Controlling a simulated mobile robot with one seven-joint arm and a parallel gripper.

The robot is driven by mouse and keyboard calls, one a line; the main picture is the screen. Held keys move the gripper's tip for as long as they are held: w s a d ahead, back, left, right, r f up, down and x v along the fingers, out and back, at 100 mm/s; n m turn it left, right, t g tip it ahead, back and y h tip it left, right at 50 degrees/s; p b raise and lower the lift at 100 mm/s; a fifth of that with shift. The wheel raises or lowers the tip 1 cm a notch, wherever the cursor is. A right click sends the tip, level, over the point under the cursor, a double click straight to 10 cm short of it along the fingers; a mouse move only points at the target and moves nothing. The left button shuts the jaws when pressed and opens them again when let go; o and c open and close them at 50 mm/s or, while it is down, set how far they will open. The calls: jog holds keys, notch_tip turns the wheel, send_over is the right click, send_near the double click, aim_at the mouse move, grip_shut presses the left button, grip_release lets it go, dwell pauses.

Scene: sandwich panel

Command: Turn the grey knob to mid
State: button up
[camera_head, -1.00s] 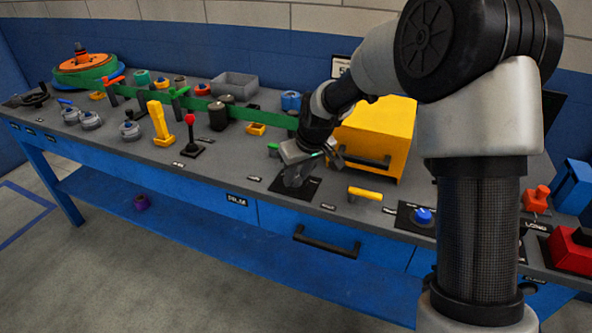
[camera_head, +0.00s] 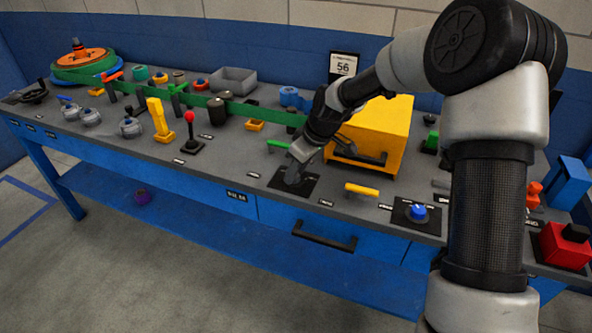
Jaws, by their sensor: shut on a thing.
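My gripper (camera_head: 293,171) is at the black square plate (camera_head: 308,186) near the bench's front edge, right of the middle. It is tilted, with its fingers down at the plate. It is shut on a grey knob on this plate. The fingers cover most of the knob, so its pointer and exact setting cannot be made out. A small label lies just left of the plate, too small to read.
A yellow box (camera_head: 385,125) with a dark handle stands close behind my gripper. A yellow bar handle (camera_head: 361,190) and a blue knob (camera_head: 417,211) are to the right. A red-topped lever (camera_head: 190,133) stands to the left. A drawer handle (camera_head: 324,236) is below.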

jog(key=o, duration=1)
jog(key=p+v, duration=0.3)
jog(key=v, duration=1.4)
jog(key=shift+r, duration=0.2)
